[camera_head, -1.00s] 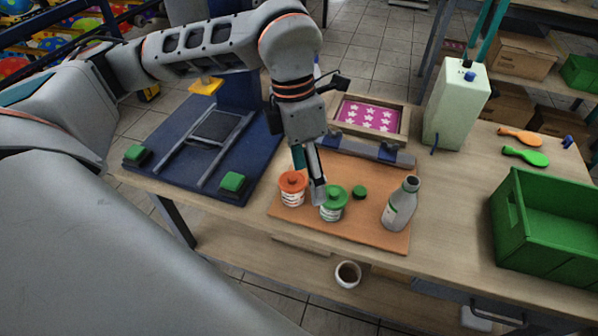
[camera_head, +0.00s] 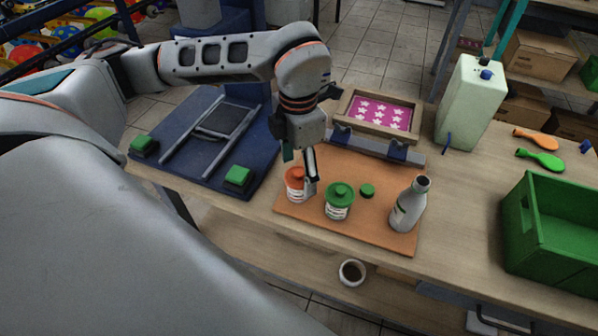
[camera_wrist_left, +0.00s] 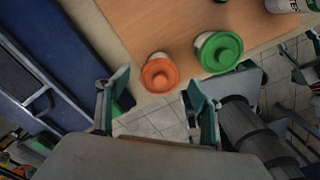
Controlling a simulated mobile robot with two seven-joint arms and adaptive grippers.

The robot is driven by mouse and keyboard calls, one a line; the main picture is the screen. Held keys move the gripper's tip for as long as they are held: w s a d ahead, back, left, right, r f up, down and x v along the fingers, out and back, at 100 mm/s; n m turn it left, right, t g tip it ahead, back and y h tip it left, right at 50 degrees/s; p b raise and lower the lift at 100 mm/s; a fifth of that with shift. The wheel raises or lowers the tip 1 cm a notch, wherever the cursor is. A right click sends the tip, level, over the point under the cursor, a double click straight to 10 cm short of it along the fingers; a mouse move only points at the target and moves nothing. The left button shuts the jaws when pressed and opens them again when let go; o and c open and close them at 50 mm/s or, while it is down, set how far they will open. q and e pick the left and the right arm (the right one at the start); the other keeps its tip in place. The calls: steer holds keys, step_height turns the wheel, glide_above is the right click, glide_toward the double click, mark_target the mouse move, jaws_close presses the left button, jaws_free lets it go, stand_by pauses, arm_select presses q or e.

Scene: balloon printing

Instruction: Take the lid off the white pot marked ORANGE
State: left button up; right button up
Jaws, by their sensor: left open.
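The white pot with an orange lid (camera_head: 295,176) stands upright at the left front of the brown board (camera_head: 290,209), its lid on. In the left wrist view its orange lid (camera_wrist_left: 159,74) lies beyond the fingertips, roughly midway between them. My left gripper (camera_head: 308,184) is at the orange-lidded pot in the head view, with a finger in front of the pot's right side. The left wrist view shows its two fingers (camera_wrist_left: 151,92) spread apart with nothing between them. The pot's label is too small to read. My right gripper is not in view.
A white pot with a green lid (camera_head: 339,196) stands close to the right. A small green cap (camera_head: 368,190) and a grey bottle (camera_head: 408,205) stand farther right on the board. A screen frame (camera_head: 376,112) lies behind. A green crate (camera_head: 552,230) is at the right.

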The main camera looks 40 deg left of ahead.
arm_select(q)
steer(key=c, duration=0.8)
